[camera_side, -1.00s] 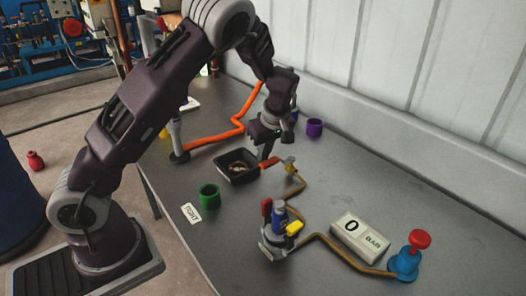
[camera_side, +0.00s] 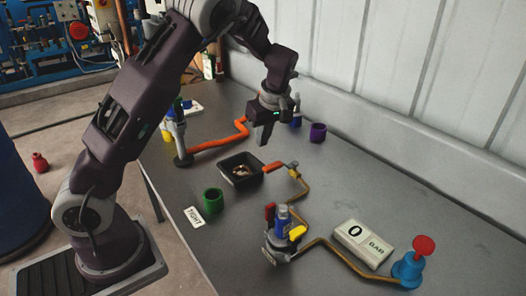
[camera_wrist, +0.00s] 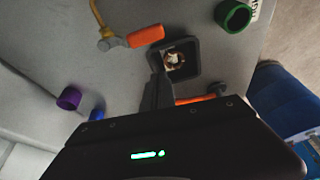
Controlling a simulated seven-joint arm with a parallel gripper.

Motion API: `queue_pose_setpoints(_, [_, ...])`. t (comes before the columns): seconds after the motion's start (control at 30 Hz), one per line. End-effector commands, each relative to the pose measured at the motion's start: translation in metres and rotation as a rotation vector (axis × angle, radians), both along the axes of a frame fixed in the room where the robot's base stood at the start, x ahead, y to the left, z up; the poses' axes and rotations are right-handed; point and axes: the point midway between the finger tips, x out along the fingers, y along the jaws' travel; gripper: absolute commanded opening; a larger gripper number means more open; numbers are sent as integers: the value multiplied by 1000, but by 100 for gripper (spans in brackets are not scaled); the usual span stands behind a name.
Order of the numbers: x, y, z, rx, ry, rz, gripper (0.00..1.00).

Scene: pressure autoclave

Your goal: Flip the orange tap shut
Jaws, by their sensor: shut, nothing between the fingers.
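The orange tap handle (camera_side: 274,167) sits on a small brass valve (camera_side: 292,167) at the end of a brass pipe, right of a black tray. The handle points left toward the tray, roughly crosswise to the pipe. It also shows in the wrist view as an orange bar (camera_wrist: 146,36), with the brass valve (camera_wrist: 110,41) to its left. My gripper (camera_side: 264,143) is shut and empty, above the table behind the handle and apart from it. In the wrist view its finger (camera_wrist: 157,92) shows below the handle, beside the tray.
The black tray (camera_side: 225,171) holds small brownish pieces. A green cup (camera_side: 212,201) stands in front, a purple cup (camera_side: 318,132) behind. An orange pipe (camera_side: 215,143) runs at the left. A blue, red and yellow fitting (camera_side: 283,232), a gauge reading 0 BAR (camera_side: 363,243) and a red-topped blue valve (camera_side: 410,268) stand forward.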

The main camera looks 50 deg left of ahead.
Motion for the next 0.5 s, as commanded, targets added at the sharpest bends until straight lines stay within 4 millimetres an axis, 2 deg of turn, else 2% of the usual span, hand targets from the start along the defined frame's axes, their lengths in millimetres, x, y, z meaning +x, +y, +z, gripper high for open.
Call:
queue_pose_setpoints(0.1, [0,-8,23,1,-3,-1,0])
queue_pose_setpoints(0.2, [1,-12,34,1,-2,0,0])
queue_pose_setpoints(0.5, [0,-14,43,2,0,2,0])
